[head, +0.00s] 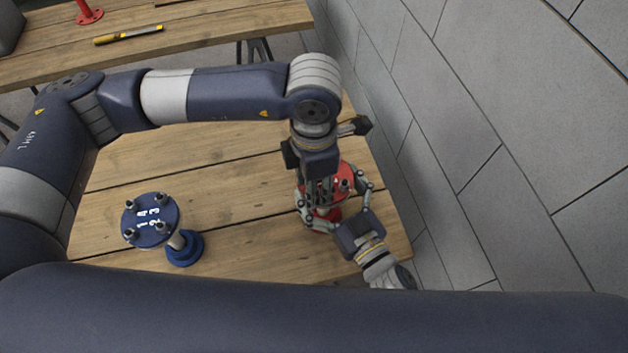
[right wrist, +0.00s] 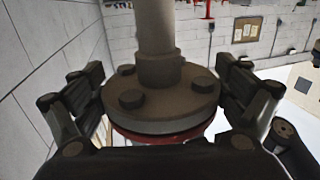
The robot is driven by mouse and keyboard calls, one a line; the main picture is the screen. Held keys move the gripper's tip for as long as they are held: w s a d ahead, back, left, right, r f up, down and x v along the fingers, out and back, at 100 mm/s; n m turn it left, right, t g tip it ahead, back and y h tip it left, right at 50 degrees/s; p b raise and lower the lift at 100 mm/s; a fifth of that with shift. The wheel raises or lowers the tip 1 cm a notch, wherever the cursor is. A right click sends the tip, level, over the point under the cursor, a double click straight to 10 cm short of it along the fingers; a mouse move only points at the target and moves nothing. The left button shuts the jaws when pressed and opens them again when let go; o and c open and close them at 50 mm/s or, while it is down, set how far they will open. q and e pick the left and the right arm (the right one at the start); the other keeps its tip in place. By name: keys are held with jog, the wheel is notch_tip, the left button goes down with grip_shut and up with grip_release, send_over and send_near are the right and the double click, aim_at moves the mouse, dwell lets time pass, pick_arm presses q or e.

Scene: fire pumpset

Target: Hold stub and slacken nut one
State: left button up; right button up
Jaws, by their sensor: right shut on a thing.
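A red flanged stub (head: 331,214) stands near the right end of the near wooden table, partly hidden by both grippers. In the right wrist view, a grey flange (right wrist: 163,101) with bolt heads and a pipe rises against a red flange edge (right wrist: 165,137). My right gripper (head: 334,205) is shut on the stub, its fingers on opposite sides of the flange. My left gripper (head: 321,192) points down over the stub's top; its fingertips are hard to make out, so its opening is unclear. A nut (head: 345,184) shows beside it on the red flange.
A blue stub (head: 184,248) with a numbered round plate (head: 151,220) bearing several nuts stands left on the near table (head: 235,225). The middle of that table is clear. A far table holds a yellow-and-black tool (head: 128,35) and a red stub (head: 88,14). A tiled wall (head: 480,130) lies right.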

pick_arm(q)
notch_tip(320, 180, up, 12)
dwell(0.4)
jog(key=shift+w, duration=0.1)
pick_arm(e)
jog(key=o, duration=1.5)
jog(key=shift+c, duration=0.2)
